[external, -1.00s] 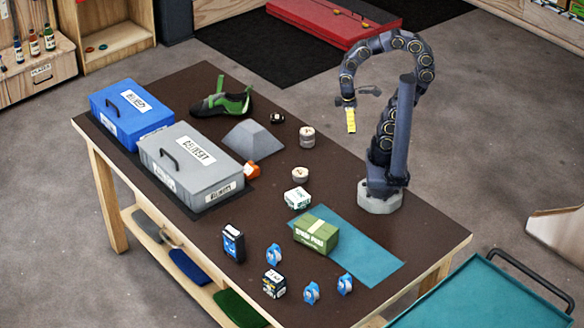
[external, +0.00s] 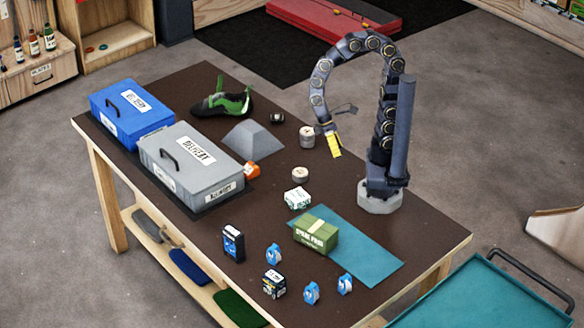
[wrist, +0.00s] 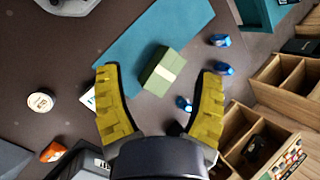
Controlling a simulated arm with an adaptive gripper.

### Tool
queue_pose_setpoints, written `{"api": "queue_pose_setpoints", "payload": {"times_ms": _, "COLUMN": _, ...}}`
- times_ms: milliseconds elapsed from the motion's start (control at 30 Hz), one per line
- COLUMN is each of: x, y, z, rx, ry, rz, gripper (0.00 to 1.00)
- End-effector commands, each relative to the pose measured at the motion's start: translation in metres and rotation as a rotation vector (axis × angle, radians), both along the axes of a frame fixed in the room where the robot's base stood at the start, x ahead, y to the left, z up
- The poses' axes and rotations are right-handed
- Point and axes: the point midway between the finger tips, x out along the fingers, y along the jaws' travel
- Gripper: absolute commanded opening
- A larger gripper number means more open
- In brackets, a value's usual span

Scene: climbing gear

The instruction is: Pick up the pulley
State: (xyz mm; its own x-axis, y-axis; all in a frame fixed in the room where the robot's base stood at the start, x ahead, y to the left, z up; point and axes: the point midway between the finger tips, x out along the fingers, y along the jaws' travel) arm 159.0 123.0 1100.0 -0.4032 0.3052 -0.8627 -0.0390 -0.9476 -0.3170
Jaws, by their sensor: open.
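Three small blue items that look like pulleys stand on the brown table: one blue item (external: 274,254) left of the teal mat, another blue item (external: 312,293) at the front, and a third blue item (external: 345,284) near the mat's front edge. I cannot tell for certain which thing is the pulley. The wrist view shows blue items at upper right (wrist: 220,40), below it (wrist: 223,68), and beside the right finger (wrist: 184,103). My gripper (external: 333,145) is open and empty, high above the table, with yellow fingers (wrist: 158,76).
A green box (external: 316,235) stands on the teal mat (external: 370,258). Dark boxes (external: 233,243) (external: 274,284), a white-green box (external: 297,198) and round tape-like rolls (external: 300,174) (external: 307,137) stand nearby. Grey (external: 190,165) and blue (external: 130,108) cases fill the left side.

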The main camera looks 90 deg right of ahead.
Motion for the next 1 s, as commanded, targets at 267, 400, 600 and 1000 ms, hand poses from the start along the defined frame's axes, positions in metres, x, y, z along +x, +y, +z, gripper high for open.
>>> {"api": "queue_pose_setpoints", "payload": {"times_ms": 267, "x": 0.017, "y": 0.109, "z": -0.035, "rx": 0.168, "ry": 0.299, "rz": -0.103, "gripper": 0.67}}
{"api": "queue_pose_setpoints", "payload": {"times_ms": 400, "x": 0.020, "y": 0.157, "z": -0.062, "rx": 0.201, "ry": 0.449, "rz": -0.193, "gripper": 0.67}}
{"api": "queue_pose_setpoints", "payload": {"times_ms": 600, "x": 0.019, "y": 0.216, "z": -0.119, "rx": 0.187, "ry": 0.639, "rz": -0.360, "gripper": 0.67}}
{"api": "queue_pose_setpoints", "payload": {"times_ms": 1000, "x": 0.007, "y": 0.264, "z": -0.235, "rx": 0.065, "ry": 0.812, "rz": -0.657, "gripper": 0.67}}
